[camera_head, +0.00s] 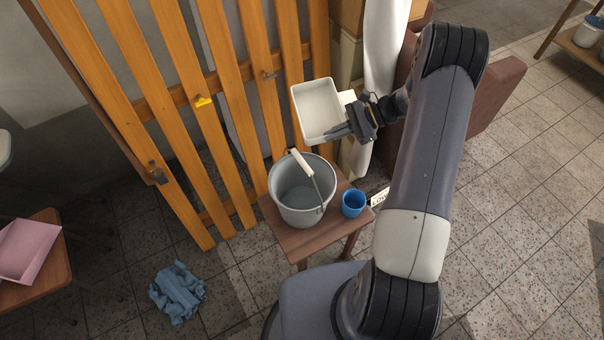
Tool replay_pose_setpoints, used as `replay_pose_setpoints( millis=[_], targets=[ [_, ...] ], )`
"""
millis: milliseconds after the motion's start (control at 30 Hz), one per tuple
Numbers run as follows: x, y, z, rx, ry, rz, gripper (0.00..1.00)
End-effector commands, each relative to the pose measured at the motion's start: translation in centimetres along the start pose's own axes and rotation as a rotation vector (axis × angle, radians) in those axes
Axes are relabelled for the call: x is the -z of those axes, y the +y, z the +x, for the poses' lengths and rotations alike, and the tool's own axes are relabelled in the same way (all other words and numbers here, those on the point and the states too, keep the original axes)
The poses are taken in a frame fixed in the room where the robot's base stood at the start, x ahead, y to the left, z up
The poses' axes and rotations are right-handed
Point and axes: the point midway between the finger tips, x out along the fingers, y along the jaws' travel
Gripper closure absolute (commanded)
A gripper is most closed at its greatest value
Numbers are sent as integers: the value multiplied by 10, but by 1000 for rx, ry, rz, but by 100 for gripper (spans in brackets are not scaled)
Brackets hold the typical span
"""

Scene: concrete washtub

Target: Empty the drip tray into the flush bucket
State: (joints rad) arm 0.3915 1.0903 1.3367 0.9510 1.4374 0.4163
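The drip tray (318,109) is a white rectangular tray, held in the air above and a little behind the bucket. Its open inside faces the camera; I cannot tell whether it holds liquid or how far it is tilted. My gripper (342,131) is shut on the tray's lower right edge. The flush bucket (301,196) is a grey pail standing upright on a small wooden stool. Its wire handle with a pale grip leans across the rim. The bucket's bottom looks grey-blue; I cannot tell if there is water in it. The tray and bucket appear apart.
A blue cup (353,203) stands on the stool (300,243) right of the bucket, by a small white sign (379,197). A wooden slat fence (215,110) rises close behind. A blue cloth (177,292) lies on the floor. A pink tray (27,249) sits at left.

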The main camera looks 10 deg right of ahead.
Motion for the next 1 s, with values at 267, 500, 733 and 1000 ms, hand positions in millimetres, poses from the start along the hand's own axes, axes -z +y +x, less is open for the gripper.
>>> replay_pose_setpoints(
  millis=[267,500,733,1000],
  targets=[
    [7,-9,-2,-19,-30,47,100],
    [-3,-11,-8,-18,-29,45,100],
    [-24,-16,-19,-18,-28,45,100],
    [-37,-19,-27,-23,-36,57,100]
  ],
)
